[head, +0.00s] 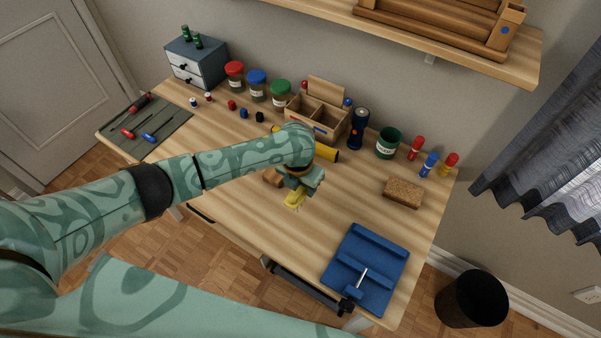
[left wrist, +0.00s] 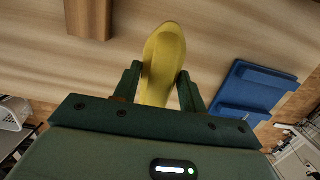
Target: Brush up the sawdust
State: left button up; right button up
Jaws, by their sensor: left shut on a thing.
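My left gripper (head: 300,186) is over the middle of the desk, shut on a yellow thing (head: 295,201) that looks like a brush handle. In the left wrist view the yellow thing (left wrist: 165,55) sticks out between the two fingers of the gripper (left wrist: 158,88). I cannot make out its bristles. A blue dustpan-like tray (head: 378,246) lies at the desk's front right corner, apart from the gripper; it also shows in the left wrist view (left wrist: 250,92). I cannot make out any sawdust. My right gripper is not in view.
A brown block (head: 272,177) lies just left of the gripper. A cork-like block (head: 403,192) lies on the right. Jars, a wooden organizer (head: 318,115), a dark torch (head: 357,128) and a green pot (head: 388,143) line the back. The front middle of the desk (head: 250,210) is clear.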

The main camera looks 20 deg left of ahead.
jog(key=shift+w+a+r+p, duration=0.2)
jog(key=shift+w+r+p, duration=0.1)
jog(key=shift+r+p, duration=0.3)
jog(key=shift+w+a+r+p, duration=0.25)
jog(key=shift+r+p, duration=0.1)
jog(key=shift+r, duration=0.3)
